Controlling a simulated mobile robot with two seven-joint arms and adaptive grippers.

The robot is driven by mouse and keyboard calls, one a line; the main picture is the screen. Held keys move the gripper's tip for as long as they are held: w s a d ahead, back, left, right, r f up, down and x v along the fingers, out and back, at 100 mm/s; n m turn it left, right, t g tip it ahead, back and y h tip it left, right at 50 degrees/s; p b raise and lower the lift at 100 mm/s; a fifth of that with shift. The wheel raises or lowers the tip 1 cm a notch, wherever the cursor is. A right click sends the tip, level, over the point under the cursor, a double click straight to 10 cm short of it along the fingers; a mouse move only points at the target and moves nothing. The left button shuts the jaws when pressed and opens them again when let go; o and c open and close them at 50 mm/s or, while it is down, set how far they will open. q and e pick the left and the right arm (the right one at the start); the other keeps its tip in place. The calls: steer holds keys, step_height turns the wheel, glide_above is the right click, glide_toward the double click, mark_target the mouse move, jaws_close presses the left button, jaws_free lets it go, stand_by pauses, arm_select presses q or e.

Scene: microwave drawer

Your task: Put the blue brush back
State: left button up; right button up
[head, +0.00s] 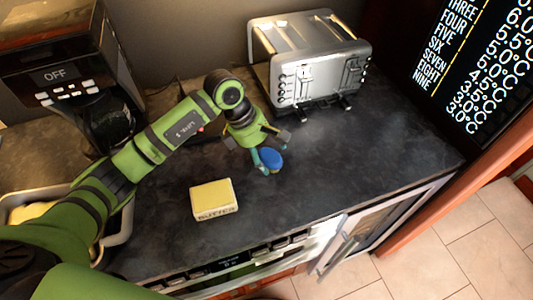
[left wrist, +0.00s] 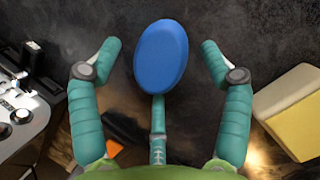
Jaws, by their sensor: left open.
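The blue brush (head: 272,161) shows as a blue oval on the dark counter, between the toaster and the butter. My left gripper (head: 268,158) is directly over it, pointing down. In the left wrist view the blue brush (left wrist: 160,57) lies between the two spread teal fingers of my left gripper (left wrist: 161,52), with a visible gap on each side. The gripper is open and holds nothing. A narrow teal piece meets the oval's lower end; I cannot tell whether it is a handle or a finger. My right gripper is in neither view.
A silver toaster (head: 315,75) stands behind, and a yellow butter block (head: 213,198) lies in front to the left. A coffee machine (head: 65,75) stands at the far left. The counter (head: 370,165) is clear on the right.

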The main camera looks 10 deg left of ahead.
arm_select(q)
steer(key=w+b+v, duration=0.1)
steer(key=b+v, duration=0.1)
steer(key=v, duration=0.9)
steer(key=shift+s+b, duration=0.3)
steer(key=shift+s, duration=0.2)
steer(key=shift+r, duration=0.1)
